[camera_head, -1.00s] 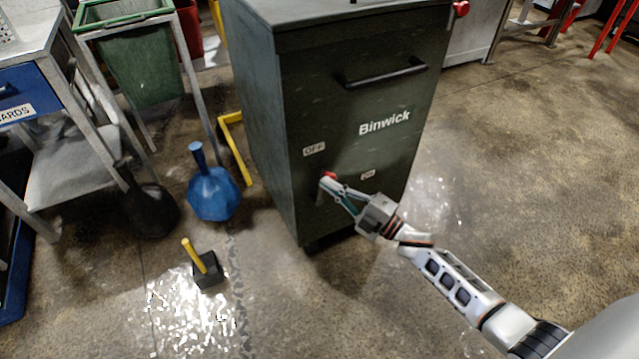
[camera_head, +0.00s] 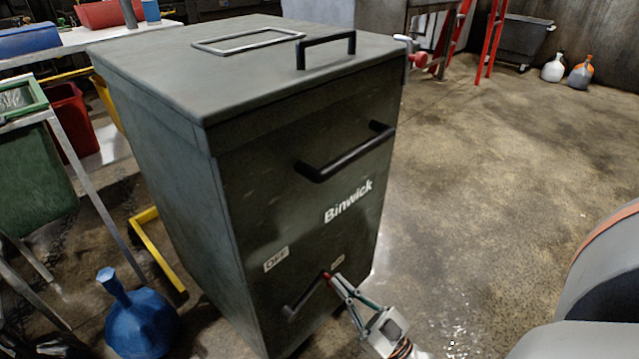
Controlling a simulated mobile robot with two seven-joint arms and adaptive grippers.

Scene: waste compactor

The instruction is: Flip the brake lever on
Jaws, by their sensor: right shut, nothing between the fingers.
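The dark green Binwick compactor (camera_head: 225,190) stands in the middle of the view. Its brake lever (camera_head: 306,295) is low on the front face, a dark bar with a red tip. The lever slants up and right, with its tip just below the ON label (camera_head: 338,260). The OFF label (camera_head: 276,260) is up and left of the lever's lower end. My right gripper (camera_head: 335,281) is shut and empty, with its fingertips at the lever's red tip; I cannot tell whether they touch it. My left gripper is out of view.
A black handle (camera_head: 346,151) sticks out of the compactor's front above the lever. A blue flask-shaped object (camera_head: 140,322) and a yellow floor frame (camera_head: 158,253) are at the left. The floor to the right is open.

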